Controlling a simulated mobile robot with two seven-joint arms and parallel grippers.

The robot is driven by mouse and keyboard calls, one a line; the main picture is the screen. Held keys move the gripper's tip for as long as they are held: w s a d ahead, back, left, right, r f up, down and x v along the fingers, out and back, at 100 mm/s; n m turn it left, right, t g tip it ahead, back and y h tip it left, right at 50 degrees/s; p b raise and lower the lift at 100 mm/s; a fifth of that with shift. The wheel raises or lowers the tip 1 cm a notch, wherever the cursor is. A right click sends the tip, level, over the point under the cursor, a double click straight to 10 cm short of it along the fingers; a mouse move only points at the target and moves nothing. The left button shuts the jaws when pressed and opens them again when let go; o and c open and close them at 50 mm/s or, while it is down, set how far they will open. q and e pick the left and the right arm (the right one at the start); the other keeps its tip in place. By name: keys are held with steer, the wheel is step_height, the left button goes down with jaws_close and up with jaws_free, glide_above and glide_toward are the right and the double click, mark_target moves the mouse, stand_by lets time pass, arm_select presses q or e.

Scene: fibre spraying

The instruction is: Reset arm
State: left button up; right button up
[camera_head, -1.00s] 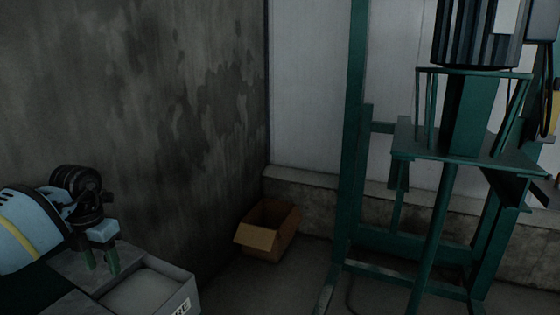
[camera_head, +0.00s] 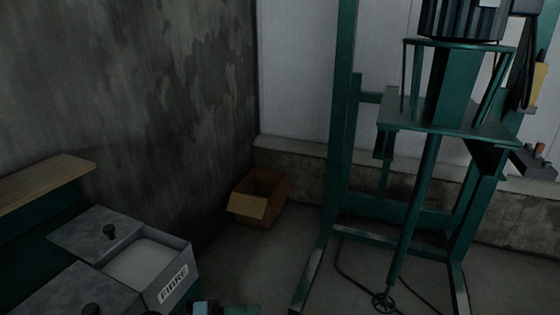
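My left gripper (camera_head: 241,309) shows only as a sliver at the bottom edge, with a light blue part and dark green finger parts beside the fibre box. Most of it is cut off by the frame, so I cannot tell whether it is open or shut. My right gripper is not in view. A grey lid (camera_head: 90,235) with a dark knob lies beside the opening.
An open cardboard box (camera_head: 247,207) sits on the floor by the wall corner. A wooden board (camera_head: 45,182) is at the left. Floor between them is clear.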

arm_select(q)
steer(key=s+a+f+n+t+y, duration=0.1)
steer(key=s+a+f+n+y, duration=0.3)
steer(key=s+n, duration=0.5)
steer(key=s+a+f+n+t+y+p, duration=0.1)
steer(key=s+a+f+n+t+y, duration=0.1)
steer(key=s+a+f+n+y, duration=0.3)
steer(key=s+a+f+n+t+y+p, duration=0.1)
steer(key=s+a+f+n+y, duration=0.3)
steer(key=s+f+n, duration=0.5)
steer(key=s+n+y, duration=0.2)
steer(key=s+n, duration=0.4)
steer(key=n, duration=0.1)
steer(key=shift+a+n+t, duration=0.2)
steer(key=shift+n+t, duration=0.1)
steer(key=shift+t, duration=0.1)
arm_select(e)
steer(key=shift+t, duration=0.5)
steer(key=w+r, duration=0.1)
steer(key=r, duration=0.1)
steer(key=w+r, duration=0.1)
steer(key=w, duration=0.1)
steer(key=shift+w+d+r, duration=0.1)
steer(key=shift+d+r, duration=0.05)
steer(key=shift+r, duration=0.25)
